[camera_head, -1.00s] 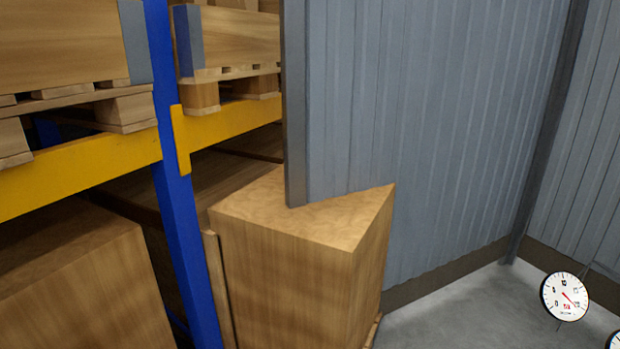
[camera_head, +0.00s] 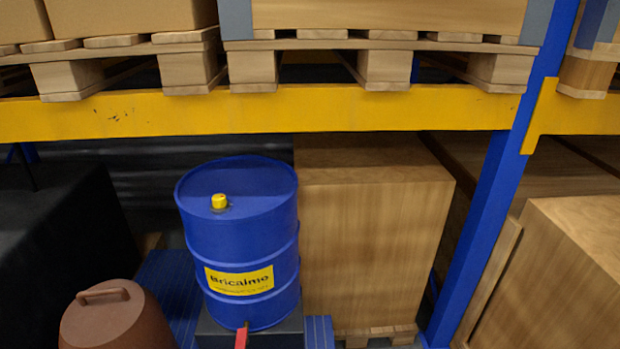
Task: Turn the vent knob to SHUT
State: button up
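No vent knob marked SHUT can be made out in the head view. A blue drum (camera_head: 241,240) with a yellow label stands upright under the rack. A small yellow cap (camera_head: 219,202) sits on its top; I cannot tell whether it turns. A red piece (camera_head: 241,337) shows at the drum's lower front, cut by the bottom edge of the picture. My gripper is not in view.
A yellow beam (camera_head: 300,117) carries loaded pallets above the drum. A blue rack post (camera_head: 487,225) and large wooden boxes (camera_head: 370,245) stand to the right. A brown lidded pot (camera_head: 112,322) and a dark block (camera_head: 60,260) are at the left.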

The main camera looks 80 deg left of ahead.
aim_at(219, 200)
jog(key=z, duration=1.1)
jog(key=k, duration=0.15)
jog(key=u, duration=2.95)
jog(key=k, duration=0.2)
jog(key=u, duration=2.1)
jog(key=k, duration=0.3)
jog(key=u, duration=1.25)
